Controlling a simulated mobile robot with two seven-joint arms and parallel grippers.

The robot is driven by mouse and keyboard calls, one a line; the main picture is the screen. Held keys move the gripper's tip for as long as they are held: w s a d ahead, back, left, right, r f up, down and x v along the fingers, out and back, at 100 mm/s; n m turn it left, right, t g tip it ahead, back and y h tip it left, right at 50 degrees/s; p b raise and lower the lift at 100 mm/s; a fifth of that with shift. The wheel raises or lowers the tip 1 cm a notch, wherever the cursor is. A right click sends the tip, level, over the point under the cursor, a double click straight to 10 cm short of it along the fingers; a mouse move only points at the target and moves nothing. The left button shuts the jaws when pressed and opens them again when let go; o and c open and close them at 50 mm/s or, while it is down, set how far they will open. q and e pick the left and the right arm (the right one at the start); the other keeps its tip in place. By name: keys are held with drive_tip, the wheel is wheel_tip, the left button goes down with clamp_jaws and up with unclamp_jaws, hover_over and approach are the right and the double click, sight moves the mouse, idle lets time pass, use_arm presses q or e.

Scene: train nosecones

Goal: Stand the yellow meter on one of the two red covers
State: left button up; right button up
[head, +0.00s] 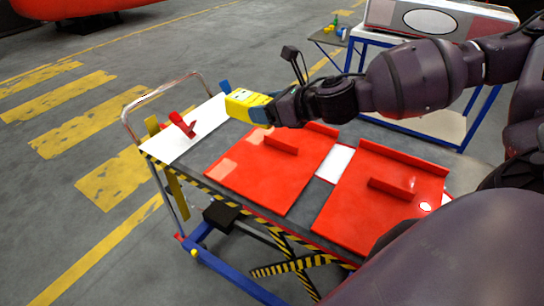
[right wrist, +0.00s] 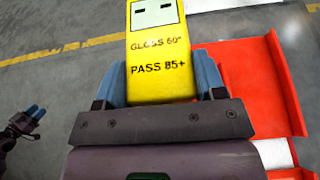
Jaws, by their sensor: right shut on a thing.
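The yellow meter (head: 247,103) is a block with black lettering; the right wrist view shows "GLOSS 60°" and "PASS 85+" on it (right wrist: 158,50). My right gripper (head: 244,101) is shut on it, with a blue finger (right wrist: 208,75) on each side. It appears held above the cart, near the left red cover's far left corner. The left red cover (head: 250,180) and the right red cover (head: 350,210) lie side by side, each with a raised red rib.
The covers lie on a lift cart with striped edges and a metal handle (head: 148,87). A red clamp-like tool (head: 183,124) lies on the white panel (head: 178,145) at the cart's left end. A blue-framed table (head: 425,130) stands behind with a large pale part (head: 440,18).

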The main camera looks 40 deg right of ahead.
wheel_tip(320, 180, down, 14)
drive_tip(key=shift+f+b, duration=0.1)
drive_tip(key=shift+b, duration=0.95)
wheel_tip(320, 180, down, 4)
drive_tip(key=shift+f+b, duration=0.15)
drive_tip(key=shift+b, duration=0.2)
drive_tip(key=shift+f, duration=0.15)
drive_tip(key=o, duration=1.2)
drive_tip(key=shift+f, duration=0.1)
drive_tip(key=shift+c, duration=0.2)
